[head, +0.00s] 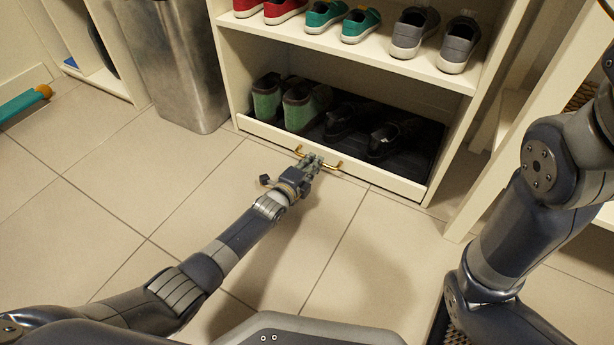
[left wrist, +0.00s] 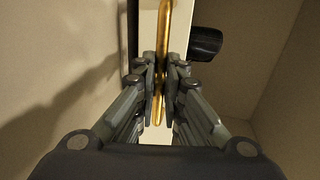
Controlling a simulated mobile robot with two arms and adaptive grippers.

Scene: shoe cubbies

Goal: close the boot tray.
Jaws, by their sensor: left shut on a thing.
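The boot tray's long cream front panel (head: 375,178) spans the bottom bay of the shoe cubby and looks about level with the side panels; I cannot tell if a small gap is left. Its dark mat (head: 405,160) bears a pair of green boots (head: 300,105) and black shoes (head: 388,138). The brass handle (head: 333,165) sits at the panel's middle. My left gripper (head: 313,162) is shut on it. In the left wrist view the handle (left wrist: 164,45) runs between the fingers of the left gripper (left wrist: 161,95). My right gripper is out of view.
Red, teal and grey shoes (head: 408,35) stand on the shelf (head: 345,45) above. A metal bin (head: 180,70) stands left of the cubby, and another cream unit (head: 540,110) stands to the right. The tiled floor (head: 130,185) in front is clear.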

